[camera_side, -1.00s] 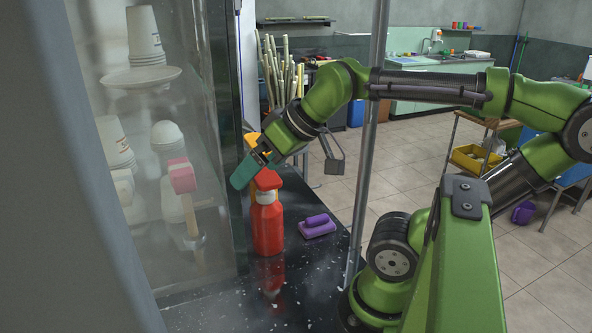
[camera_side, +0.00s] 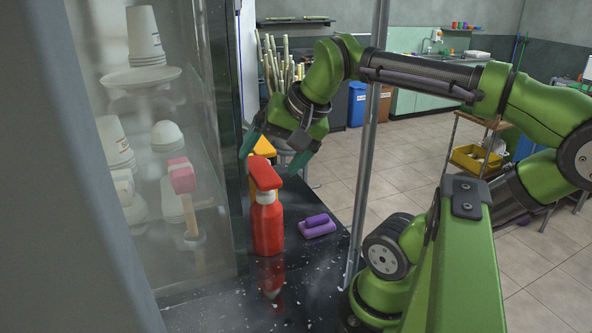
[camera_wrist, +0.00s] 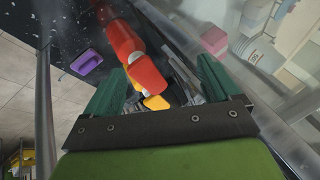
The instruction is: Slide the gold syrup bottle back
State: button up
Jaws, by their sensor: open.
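The gold syrup bottle appears to be the yellow-topped bottle (camera_side: 265,146) standing on the black counter behind the red bottle. Most of its body is hidden by the red bottle and my gripper. In the wrist view a yellow piece of it (camera_wrist: 156,103) shows between my fingers, partly behind the red spray head. My gripper (camera_side: 273,150) is open and points down, with one green finger on each side of the yellow top in the side view. I cannot tell whether a finger touches it. The gripper also shows in the wrist view (camera_wrist: 160,85).
A red spray bottle (camera_side: 268,222) stands close in front of the yellow one. A purple-handled scrubber (camera_side: 317,226) lies to its right. A glass cabinet (camera_side: 165,260) with cups borders the counter on the left, and a metal post (camera_side: 366,160) rises on the right.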

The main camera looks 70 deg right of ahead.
jog(key=d+r+m+g+h, duration=0.1)
jog(key=d+r+m, duration=0.2)
jog(key=n+g+h, duration=0.1)
jog(key=n+g, duration=0.1)
jog(key=n, duration=0.4)
send_over(262, 146)
jog(key=s+a, duration=0.4)
jog(key=shift+a+r, duration=0.1)
jog(key=x, duration=1.6)
jog(key=shift+s+d+f, duration=0.2)
jog(key=shift+s+f, duration=0.05)
jog(key=shift+f, duration=0.2)
grip_shut()
